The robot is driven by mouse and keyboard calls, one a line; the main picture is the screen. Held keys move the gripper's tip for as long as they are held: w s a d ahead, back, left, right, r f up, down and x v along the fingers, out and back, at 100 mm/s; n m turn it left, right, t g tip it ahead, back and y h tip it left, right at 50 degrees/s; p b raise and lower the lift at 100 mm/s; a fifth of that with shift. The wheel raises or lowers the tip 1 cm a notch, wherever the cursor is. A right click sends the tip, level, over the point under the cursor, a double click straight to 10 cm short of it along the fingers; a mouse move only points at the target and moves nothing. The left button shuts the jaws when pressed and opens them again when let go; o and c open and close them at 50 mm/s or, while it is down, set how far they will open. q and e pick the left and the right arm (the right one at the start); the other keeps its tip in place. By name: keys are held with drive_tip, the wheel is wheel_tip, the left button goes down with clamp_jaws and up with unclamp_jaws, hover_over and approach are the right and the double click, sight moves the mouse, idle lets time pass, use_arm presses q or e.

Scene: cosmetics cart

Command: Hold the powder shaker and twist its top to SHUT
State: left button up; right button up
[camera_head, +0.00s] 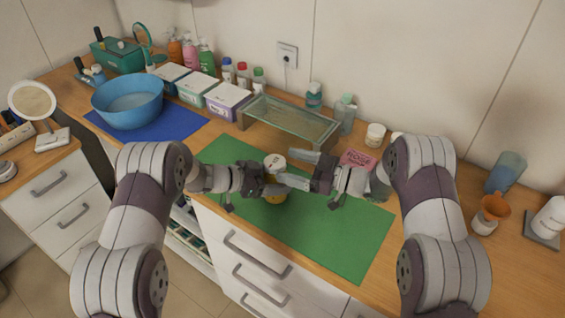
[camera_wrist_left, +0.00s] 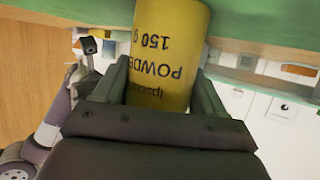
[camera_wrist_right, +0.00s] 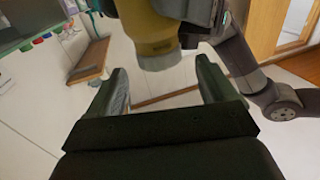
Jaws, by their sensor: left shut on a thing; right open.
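The powder shaker is a yellow cylinder (camera_head: 275,198) with a pale top (camera_head: 274,161), over the green mat (camera_head: 345,235). My left gripper (camera_head: 268,187) is shut around its body. The left wrist view shows the yellow body (camera_wrist_left: 170,50), with its lettering upside down, between the fingers. My right gripper (camera_head: 296,168) is open at the right of the shaker's top. In the right wrist view the pale top (camera_wrist_right: 158,61) lies near the open fingertips, with a gap on each side. I cannot tell whether the shaker's base touches the mat. The top's markings are too small to read.
A glass-topped stand (camera_head: 290,118) is behind the mat. A blue bowl (camera_head: 128,100) sits on a blue mat at the left. A pink card (camera_head: 357,160) and a white jar (camera_head: 375,135) are at the back right. The front right of the green mat is clear.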

drive_tip(key=v, duration=0.9)
